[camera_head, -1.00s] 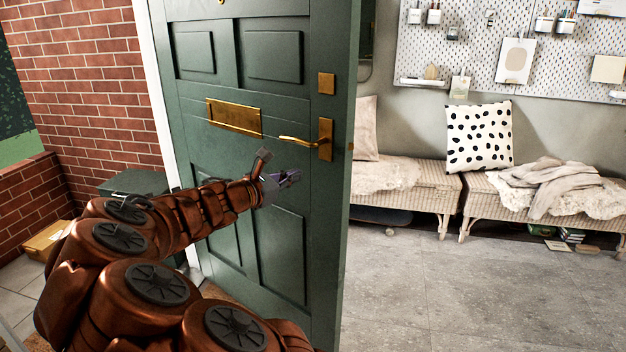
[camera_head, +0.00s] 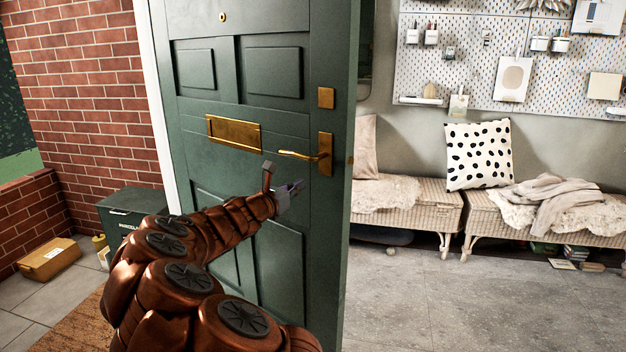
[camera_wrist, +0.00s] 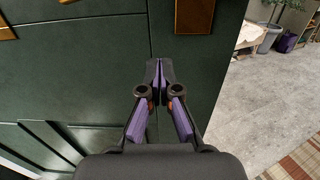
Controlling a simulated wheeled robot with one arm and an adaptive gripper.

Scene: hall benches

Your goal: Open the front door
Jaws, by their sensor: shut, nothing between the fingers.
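The dark green front door (camera_head: 210,92) stands ajar in the head view, with a clear opening into the hall on its right. It has a brass lever handle (camera_head: 303,155) on a plate near its right edge, a square brass lock plate (camera_head: 326,97) above that and a brass letter slot (camera_head: 234,133). My gripper (camera_head: 297,187) is below and a little left of the handle, in front of the door and off the handle. In the wrist view my gripper (camera_wrist: 159,68) is shut and empty, its fingertips close to the door face (camera_wrist: 80,70); I cannot tell whether they touch it.
A dark parcel box (camera_head: 125,212) and a cardboard package (camera_head: 50,259) are on the ground at left by the brick wall (camera_head: 85,80). Inside, wicker benches (camera_head: 410,212) line the far wall, with open grey floor (camera_head: 430,290) before them.

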